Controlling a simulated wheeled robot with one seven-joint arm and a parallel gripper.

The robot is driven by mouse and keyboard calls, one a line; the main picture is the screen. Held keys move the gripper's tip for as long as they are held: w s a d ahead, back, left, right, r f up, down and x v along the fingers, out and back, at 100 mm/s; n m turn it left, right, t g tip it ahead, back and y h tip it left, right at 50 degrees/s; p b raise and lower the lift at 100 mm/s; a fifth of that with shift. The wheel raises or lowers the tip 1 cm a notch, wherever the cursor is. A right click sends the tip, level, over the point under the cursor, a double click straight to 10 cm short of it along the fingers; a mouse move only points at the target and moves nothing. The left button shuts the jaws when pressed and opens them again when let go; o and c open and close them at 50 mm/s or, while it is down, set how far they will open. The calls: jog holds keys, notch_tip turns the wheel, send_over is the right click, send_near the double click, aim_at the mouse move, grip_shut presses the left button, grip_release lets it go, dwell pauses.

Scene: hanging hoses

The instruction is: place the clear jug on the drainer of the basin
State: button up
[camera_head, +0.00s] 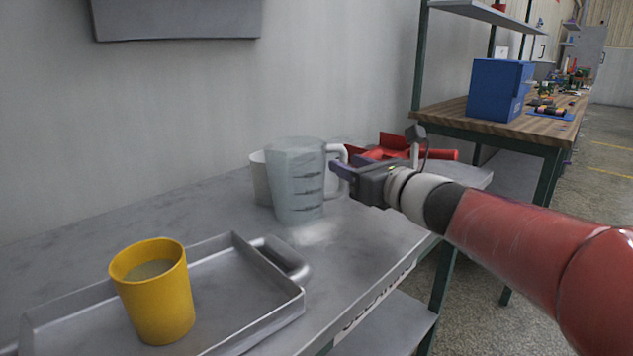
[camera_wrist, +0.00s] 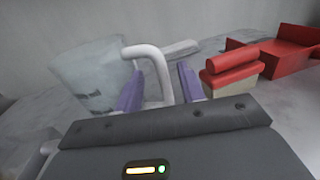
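The clear jug (camera_head: 297,185) stands upright on the grey metal table, with measure marks on its side and its pale handle (camera_head: 343,156) toward the right. In the wrist view the jug (camera_wrist: 92,78) is at the left and its handle (camera_wrist: 153,62) reaches between my two purple fingers. My gripper (camera_head: 343,171) is at the handle, and its fingers (camera_wrist: 159,88) are apart with a gap visible beside the handle. I cannot tell whether either finger touches it. I do not make out a basin or drainer in either view.
A white container (camera_head: 260,178) stands close behind the jug. A red object (camera_head: 395,146) lies behind my gripper. A metal tray (camera_head: 235,290) with a yellow cup (camera_head: 157,300) is at front left. A wooden bench with a blue box (camera_head: 497,90) stands beyond.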

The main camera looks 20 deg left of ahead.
jog(key=x, duration=0.4)
jog(key=shift+w+a+p, duration=0.3)
jog(key=shift+p, duration=0.05)
grip_shut()
